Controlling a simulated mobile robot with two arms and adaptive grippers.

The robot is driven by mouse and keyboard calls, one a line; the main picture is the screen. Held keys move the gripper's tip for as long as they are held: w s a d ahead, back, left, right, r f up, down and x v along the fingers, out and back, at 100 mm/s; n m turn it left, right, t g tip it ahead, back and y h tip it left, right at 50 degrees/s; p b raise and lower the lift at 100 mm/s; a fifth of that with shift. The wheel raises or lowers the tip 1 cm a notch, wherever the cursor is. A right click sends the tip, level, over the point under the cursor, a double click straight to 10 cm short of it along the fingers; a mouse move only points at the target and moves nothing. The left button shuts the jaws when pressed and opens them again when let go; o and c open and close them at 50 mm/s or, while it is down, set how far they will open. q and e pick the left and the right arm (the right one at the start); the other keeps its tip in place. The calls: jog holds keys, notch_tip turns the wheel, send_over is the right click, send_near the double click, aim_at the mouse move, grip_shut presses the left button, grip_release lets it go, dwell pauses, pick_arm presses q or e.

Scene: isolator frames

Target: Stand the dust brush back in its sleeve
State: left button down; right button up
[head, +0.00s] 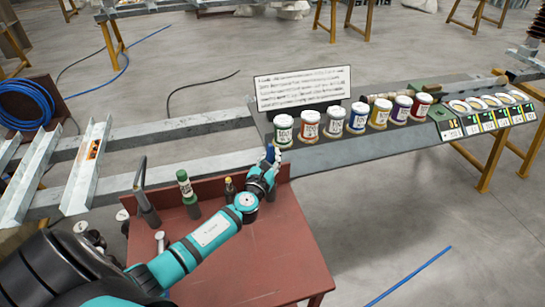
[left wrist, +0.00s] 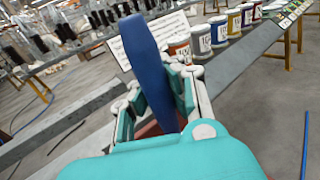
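My left gripper (head: 270,160) is over the far right corner of the red table. In the left wrist view its fingers (left wrist: 155,100) close around a long, flat blue piece (left wrist: 147,60), which looks like the brush's handle. The blue piece stands up from between the fingers, slightly tilted. Its lower end and any bristles are hidden by the gripper. Dark upright holders stand along the table's back left, one with a grey rod (head: 140,175) and one with a green, white-banded item (head: 186,186). I cannot tell which holder is the brush's sleeve. My right gripper is out of view.
Several labelled cans, such as the red one (head: 421,105), line the grey beam behind, with a white text board (head: 303,88). The table's front right is clear.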

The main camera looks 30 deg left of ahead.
pick_arm(q)
notch_tip(320, 180, down, 7)
jog(key=b, duration=0.6)
jog(key=shift+r, duration=0.2)
dwell(0.5)
jog(key=c, duration=1.4)
grip_release()
jog(key=v, duration=1.2)
